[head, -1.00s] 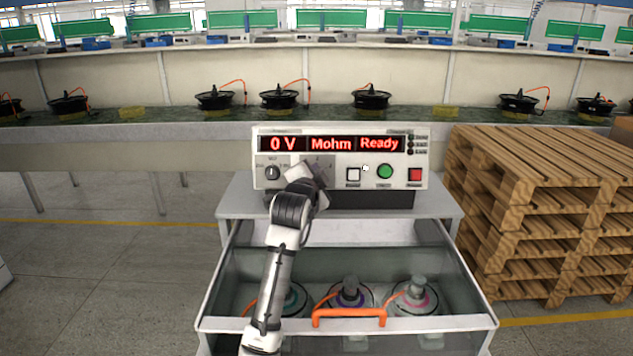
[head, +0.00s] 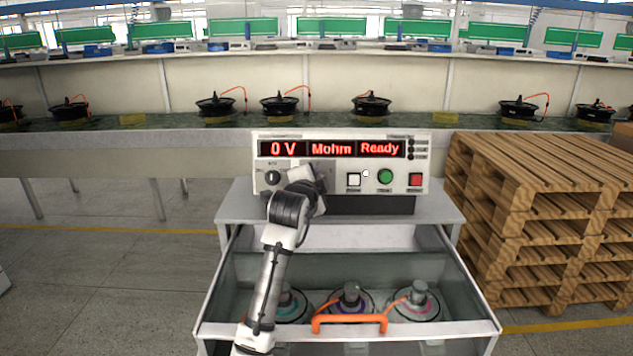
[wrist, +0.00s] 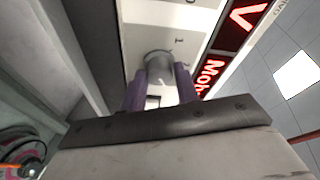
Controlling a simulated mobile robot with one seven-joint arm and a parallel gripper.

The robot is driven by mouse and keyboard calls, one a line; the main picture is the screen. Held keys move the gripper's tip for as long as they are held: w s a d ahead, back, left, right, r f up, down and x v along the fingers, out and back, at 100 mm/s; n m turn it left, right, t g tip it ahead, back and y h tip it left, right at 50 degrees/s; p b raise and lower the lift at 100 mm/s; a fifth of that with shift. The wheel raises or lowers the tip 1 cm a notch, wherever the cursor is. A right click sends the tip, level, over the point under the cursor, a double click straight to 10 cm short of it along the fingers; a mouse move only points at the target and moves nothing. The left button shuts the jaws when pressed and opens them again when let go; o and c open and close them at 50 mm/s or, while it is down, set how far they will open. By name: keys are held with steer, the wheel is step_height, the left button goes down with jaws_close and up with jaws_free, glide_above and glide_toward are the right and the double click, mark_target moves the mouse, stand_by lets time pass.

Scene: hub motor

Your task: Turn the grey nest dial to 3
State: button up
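The grey nest dial (wrist: 159,64) is a small round knob on the white front panel of the tester (head: 341,179). In the wrist view it lies at the tips of my gripper (wrist: 160,80), between two purple fingers that stand apart. A thin gap seems to remain beside the dial; firm contact is not visible. A mark like a "1" shows on the panel near the dial. Its pointer setting cannot be read. In the head view my gripper (head: 306,178) covers the dial. The red display (head: 331,149) reads "0 V", "Mohm", "Ready".
A white button (head: 354,179), green button (head: 385,176) and red button (head: 416,180) sit to the right. Below is an open drawer with an orange handle (head: 349,319) and several motors. Wooden pallets (head: 540,215) stand at right.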

steer(key=o, duration=0.3)
steer(key=shift+o, duration=0.2)
steer(key=v, duration=1.3)
steer(key=shift+s+a+b, duration=0.2)
steer(key=shift+s+b, duration=0.15)
steer(key=shift+s, duration=0.05)
